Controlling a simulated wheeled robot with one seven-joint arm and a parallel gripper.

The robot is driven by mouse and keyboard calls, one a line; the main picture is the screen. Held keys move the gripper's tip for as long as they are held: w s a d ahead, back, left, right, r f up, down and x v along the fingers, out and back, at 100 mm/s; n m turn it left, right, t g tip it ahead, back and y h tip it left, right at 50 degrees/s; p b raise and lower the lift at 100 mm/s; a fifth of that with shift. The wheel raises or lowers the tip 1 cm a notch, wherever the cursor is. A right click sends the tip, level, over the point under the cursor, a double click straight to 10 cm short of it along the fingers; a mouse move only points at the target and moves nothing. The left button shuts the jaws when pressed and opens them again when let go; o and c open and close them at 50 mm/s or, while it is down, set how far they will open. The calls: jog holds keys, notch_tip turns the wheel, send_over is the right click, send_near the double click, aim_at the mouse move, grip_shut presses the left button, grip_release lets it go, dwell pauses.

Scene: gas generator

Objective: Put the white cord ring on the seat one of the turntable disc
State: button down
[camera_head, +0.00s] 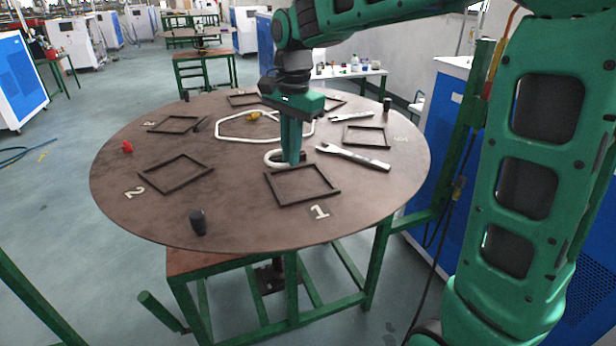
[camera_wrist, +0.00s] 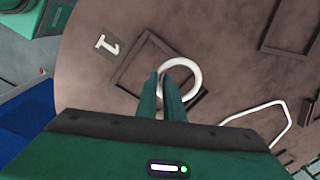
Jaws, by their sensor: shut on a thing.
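The white cord ring (camera_head: 271,160) is held in the fingers of my gripper (camera_head: 291,160), low over the brown turntable disc (camera_head: 240,228). In the wrist view the ring (camera_wrist: 196,72) shows as a round white loop, and my gripper (camera_wrist: 172,82) is shut on its near-left side. Seat one is the dark square frame (camera_head: 318,203) beside the label 1 (camera_head: 319,211). In the wrist view the ring overlaps the inner corner of this frame (camera_wrist: 132,56). I cannot tell whether the ring touches the disc or the frame.
A larger white cord loop (camera_head: 228,139) lies behind the ring, with a yellow piece (camera_head: 255,115) near it. Wrenches (camera_head: 352,156) lie to the right. Other square frames (camera_head: 176,174) ring the disc. A black knob (camera_head: 198,222) stands near the front edge, and a red piece (camera_head: 127,147) lies left.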

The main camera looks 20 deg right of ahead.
send_over(309, 188)
notch_tip(309, 188, down, 3)
jog(key=shift+s+d+r, duration=0.1)
jog(key=shift+s+r, duration=0.05)
jog(key=shift+r, duration=0.05)
jog(key=shift+f, duration=2.05)
jog(key=c, duration=1.9)
grip_release()
notch_tip(309, 188, up, 12)
jog(key=s+d+f+n, duration=0.2)
jog(key=s+d+f, duration=0.2)
jog(key=s, duration=0.5)
jog(key=s+d+f+n, duration=0.1)
jog(key=s+d+f, duration=0.4)
jog(key=s, duration=0.5)
jog(key=s+d+f+n, duration=0.2)
jog(key=s+d+f, duration=0.3)
jog(key=s+d, duration=0.2)
jog(key=shift+s+f+n+g, duration=0.2)
jog(key=shift+s+n+g, duration=0.1)
jog(key=shift+s, duration=0.95)
